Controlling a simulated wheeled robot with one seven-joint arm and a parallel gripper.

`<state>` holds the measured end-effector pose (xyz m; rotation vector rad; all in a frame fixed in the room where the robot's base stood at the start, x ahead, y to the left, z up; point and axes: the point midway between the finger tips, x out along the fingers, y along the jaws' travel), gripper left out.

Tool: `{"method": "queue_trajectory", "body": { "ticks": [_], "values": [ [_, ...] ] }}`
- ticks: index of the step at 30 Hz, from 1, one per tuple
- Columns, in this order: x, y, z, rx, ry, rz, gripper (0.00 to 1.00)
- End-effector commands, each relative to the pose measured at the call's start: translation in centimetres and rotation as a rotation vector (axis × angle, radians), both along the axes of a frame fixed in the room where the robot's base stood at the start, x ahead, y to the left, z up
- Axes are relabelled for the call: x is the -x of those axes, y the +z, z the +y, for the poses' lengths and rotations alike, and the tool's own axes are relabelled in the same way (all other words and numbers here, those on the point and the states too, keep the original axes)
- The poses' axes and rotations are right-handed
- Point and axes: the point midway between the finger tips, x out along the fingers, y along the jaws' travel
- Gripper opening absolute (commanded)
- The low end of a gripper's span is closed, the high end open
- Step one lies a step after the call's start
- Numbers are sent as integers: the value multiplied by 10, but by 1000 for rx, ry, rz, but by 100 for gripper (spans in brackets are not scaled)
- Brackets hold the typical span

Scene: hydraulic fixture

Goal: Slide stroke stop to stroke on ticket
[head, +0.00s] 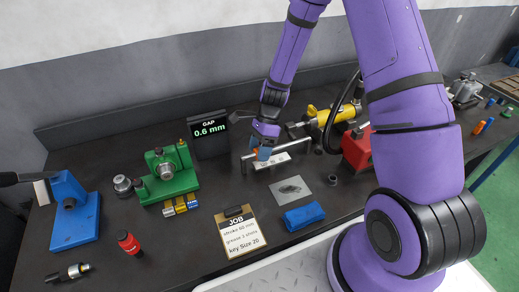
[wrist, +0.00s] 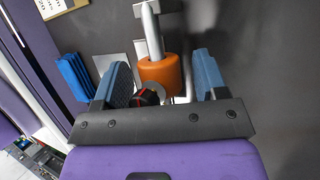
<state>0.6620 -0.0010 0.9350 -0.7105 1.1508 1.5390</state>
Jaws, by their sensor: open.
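The orange stroke stop (wrist: 159,73) sits around a grey rod (wrist: 151,30) in the wrist view. My gripper (wrist: 164,78) is open, with one blue finger pad on each side of the stop and a visible gap on both sides. In the head view my gripper (head: 263,150) is low over the rod fixture with its pale scale plate (head: 277,161); the scale marks are too small to read.
A gap display (head: 209,128) reading 0.6 mm stands behind. A blue cloth (head: 304,216) lies in front; a red block (head: 356,149) and yellow cylinder (head: 338,113) are at right.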

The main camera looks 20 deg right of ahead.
Motion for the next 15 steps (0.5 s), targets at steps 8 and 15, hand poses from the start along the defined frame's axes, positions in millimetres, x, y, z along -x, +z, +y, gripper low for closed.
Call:
{"method": "queue_trajectory", "body": {
  "ticks": [8,15],
  "values": [
    [0,0,0,0,0,0,36],
    [-1,0,-1,1,-2,-1,1]
  ]
}}
